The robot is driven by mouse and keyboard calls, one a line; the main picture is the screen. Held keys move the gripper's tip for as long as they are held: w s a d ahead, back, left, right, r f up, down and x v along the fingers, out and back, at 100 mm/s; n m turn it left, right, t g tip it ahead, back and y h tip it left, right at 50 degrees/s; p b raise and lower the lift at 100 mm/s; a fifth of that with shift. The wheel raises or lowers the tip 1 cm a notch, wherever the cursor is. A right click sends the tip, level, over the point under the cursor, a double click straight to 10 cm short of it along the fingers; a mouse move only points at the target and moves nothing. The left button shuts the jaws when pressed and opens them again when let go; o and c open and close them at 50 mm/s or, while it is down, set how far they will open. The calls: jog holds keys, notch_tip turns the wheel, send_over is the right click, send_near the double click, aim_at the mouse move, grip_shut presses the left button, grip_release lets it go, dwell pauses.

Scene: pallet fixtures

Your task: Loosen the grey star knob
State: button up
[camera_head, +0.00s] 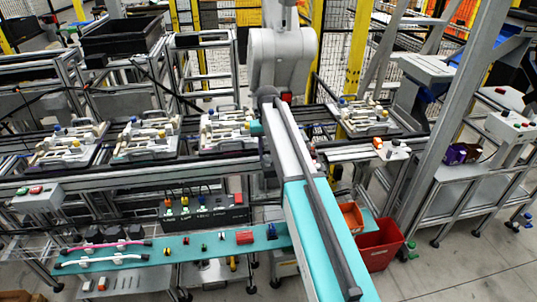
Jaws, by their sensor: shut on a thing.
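My arm crosses the middle of the view, and its links cover the right part of the third pallet fixture (222,138). My gripper's fingers do not show; they seem hidden behind my arm. Other pallet fixtures stand on the line: one at the far left (66,150), one to its right (146,137), and one right of my arm (369,118). They carry pale clamps and small blue and yellow knobs. I cannot make out a grey star knob; it is too small here or hidden behind my arm.
A teal shelf (205,245) with small coloured parts runs along the front. A red bin (379,245) stands on the floor at right, beside an orange tray (351,217). A slanted grey post (452,120) rises right of the line. The floor at lower right is clear.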

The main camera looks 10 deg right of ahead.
aim_at(268, 157)
jog(key=o, duration=1)
jog(key=shift+o, duration=0.2)
jog(key=shift+r, duration=0.1)
notch_tip(268, 157, up, 14)
jog(key=p, duration=0.7)
jog(key=shift+f, duration=0.2)
